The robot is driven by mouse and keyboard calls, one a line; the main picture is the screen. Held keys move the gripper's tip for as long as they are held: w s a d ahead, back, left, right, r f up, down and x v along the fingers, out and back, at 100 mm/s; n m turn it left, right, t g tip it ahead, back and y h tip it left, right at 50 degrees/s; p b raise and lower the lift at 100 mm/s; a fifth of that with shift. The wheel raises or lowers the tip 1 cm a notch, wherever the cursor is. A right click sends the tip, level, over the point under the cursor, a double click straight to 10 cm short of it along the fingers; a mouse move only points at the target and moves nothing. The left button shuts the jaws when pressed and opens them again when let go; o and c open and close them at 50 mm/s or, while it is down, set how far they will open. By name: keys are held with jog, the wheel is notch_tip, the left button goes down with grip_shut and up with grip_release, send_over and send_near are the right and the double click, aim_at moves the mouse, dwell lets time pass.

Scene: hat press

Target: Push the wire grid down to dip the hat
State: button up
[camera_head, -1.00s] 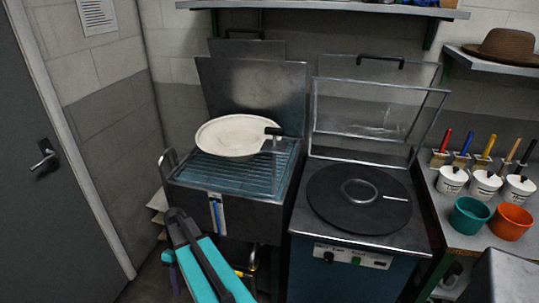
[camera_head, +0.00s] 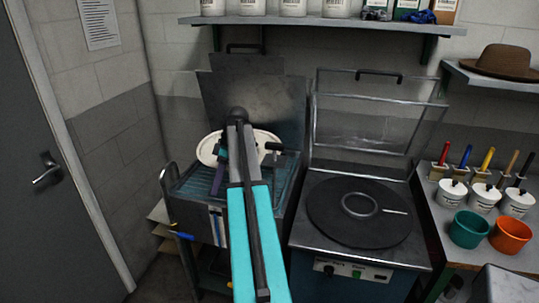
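A pale cream hat (camera_head: 208,149) with a wide oval brim lies on the wire grid over the dark metal tank (camera_head: 190,206), left of centre. A black grip (camera_head: 274,147) on an upright rod of the wire grid (camera_head: 284,178) stands at the tank's right side. My arm reaches up from the bottom and covers much of the hat and grid. My gripper (camera_head: 217,176) seems to be the dark purplish part left of the arm, over the hat and grid. Its fingertips are not clear, and I cannot tell whether it touches anything.
A hot plate unit (camera_head: 360,212) with a raised clear-framed lid (camera_head: 365,125) stands right of the tank. A bench at the right holds brushes, white pots and a teal (camera_head: 469,229) and an orange bowl (camera_head: 511,236). A grey door (camera_head: 45,200) is at the left.

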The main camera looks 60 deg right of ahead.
jog(key=s+d+r+m+t+h+p, duration=0.1)
jog(key=s+d+r, duration=0.4)
jog(key=d+r, duration=0.15)
jog(key=s+d+r+m+t+h, duration=0.1)
jog(key=s+d+r, duration=0.4)
jog(key=r, duration=0.3)
jog(key=m+t+h, duration=0.1)
jog(key=h, duration=0.1)
send_near(274, 148)
jog(key=shift+d+r+p, duration=0.2)
jog(key=shift+d+p, duration=0.1)
jog(key=shift+d, duration=0.35)
jog(key=shift+w+f, duration=0.15)
jog(key=shift+p+x, duration=1.9)
jog(key=shift+x, duration=4.9)
jog(key=shift+a, duration=0.2)
